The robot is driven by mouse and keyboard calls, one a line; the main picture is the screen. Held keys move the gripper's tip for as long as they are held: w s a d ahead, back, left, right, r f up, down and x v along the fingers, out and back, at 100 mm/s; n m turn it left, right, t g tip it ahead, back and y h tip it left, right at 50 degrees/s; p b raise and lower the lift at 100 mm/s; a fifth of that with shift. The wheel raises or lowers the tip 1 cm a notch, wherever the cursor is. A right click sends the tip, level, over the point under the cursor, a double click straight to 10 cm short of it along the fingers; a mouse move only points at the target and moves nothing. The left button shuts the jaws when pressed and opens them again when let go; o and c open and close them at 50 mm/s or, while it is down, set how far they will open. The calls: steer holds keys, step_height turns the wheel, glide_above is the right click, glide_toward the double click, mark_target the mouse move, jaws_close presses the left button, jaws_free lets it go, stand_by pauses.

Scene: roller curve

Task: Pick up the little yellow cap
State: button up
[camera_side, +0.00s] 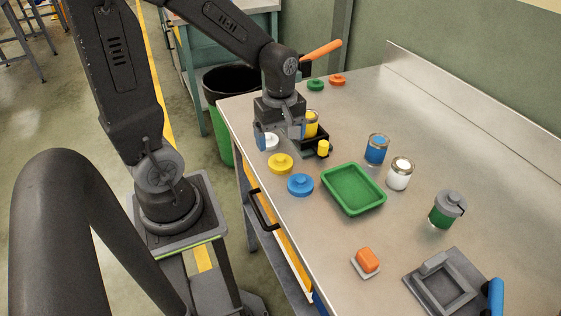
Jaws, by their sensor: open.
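A round yellow cap (280,164) with a raised knob lies flat on the steel table near its left edge. A small yellow cylinder (323,148) stands by a black holder (316,136); whether it is also a cap I cannot tell. My gripper (279,136) points down behind the round yellow cap, with its jaws apart and empty. A white cap (271,142) shows just below the jaws, partly hidden by them. A jar with yellow contents (310,122) stands at the black holder, right of my gripper and partly covered.
A blue cap (300,184) and a green tray (353,203) lie in front. Jars with blue (376,150), white (399,175) and green (445,210) contents stand to the right. Green (315,85) and orange (338,80) caps lie at the back.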

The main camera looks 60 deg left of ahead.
mark_target(281, 157)
steer(key=shift+w+a+f, duration=0.1)
steer(key=shift+f, duration=1.7)
steer(key=shift+w+a+f, duration=0.1)
steer(key=shift+f, duration=1.65)
steer(key=c, duration=0.8)
steer(key=shift+r, duration=0.1)
